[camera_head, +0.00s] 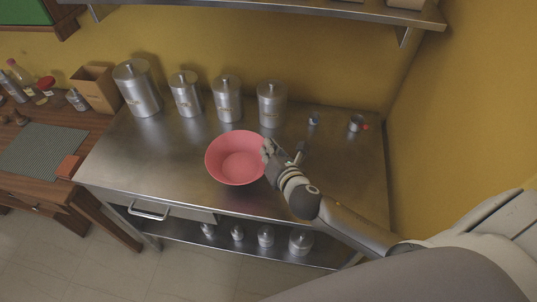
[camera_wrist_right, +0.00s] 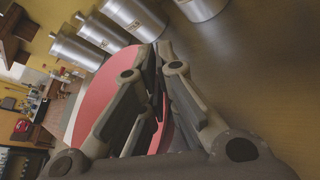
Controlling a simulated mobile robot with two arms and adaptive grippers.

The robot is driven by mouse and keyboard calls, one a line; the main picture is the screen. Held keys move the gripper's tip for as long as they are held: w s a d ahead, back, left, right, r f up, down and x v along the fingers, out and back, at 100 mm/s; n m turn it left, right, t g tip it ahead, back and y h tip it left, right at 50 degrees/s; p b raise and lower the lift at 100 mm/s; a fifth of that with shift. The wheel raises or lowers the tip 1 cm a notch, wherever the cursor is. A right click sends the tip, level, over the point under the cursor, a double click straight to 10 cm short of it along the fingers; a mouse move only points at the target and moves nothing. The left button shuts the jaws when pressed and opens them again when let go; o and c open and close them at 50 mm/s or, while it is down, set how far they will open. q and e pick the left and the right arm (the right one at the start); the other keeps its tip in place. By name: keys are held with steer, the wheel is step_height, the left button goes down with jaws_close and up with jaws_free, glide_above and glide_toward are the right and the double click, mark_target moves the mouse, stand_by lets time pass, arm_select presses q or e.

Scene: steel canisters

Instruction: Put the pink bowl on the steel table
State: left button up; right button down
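The pink bowl (camera_head: 237,162) is upright over the middle of the steel table (camera_head: 155,165). I cannot tell whether its base touches the top or hangs slightly above it. My right gripper (camera_head: 267,150) is at the bowl's right rim. In the right wrist view, the fingers of my right gripper (camera_wrist_right: 157,60) come close together at the tips, with the bowl's rim between them, and the pink bowl (camera_wrist_right: 91,105) shows beside and behind them. The fingers hide part of the bowl. My left gripper is not in view.
Several steel canisters (camera_head: 228,98) stand along the back of the table. Small items (camera_head: 357,123) lie at the back right. A wooden counter (camera_head: 55,185) with a striped mat adjoins on the left. A wall shelf (camera_head: 300,10) hangs above. The table's front left is clear.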

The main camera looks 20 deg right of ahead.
steer(key=shift+w+d+f, duration=0.2)
steer(key=shift+w+f, duration=0.3)
steer(key=shift+f, duration=0.15)
steer(key=shift+w+d+f, duration=0.2)
steer(key=shift+w+f, duration=0.25)
steer(key=shift+f, duration=1.65)
steer(key=shift+f, duration=0.1)
steer(key=c, duration=1.6)
jaws_free()
steer(key=shift+c, duration=0.2)
steer(key=b+v, duration=0.1)
steer(key=v, duration=1.1)
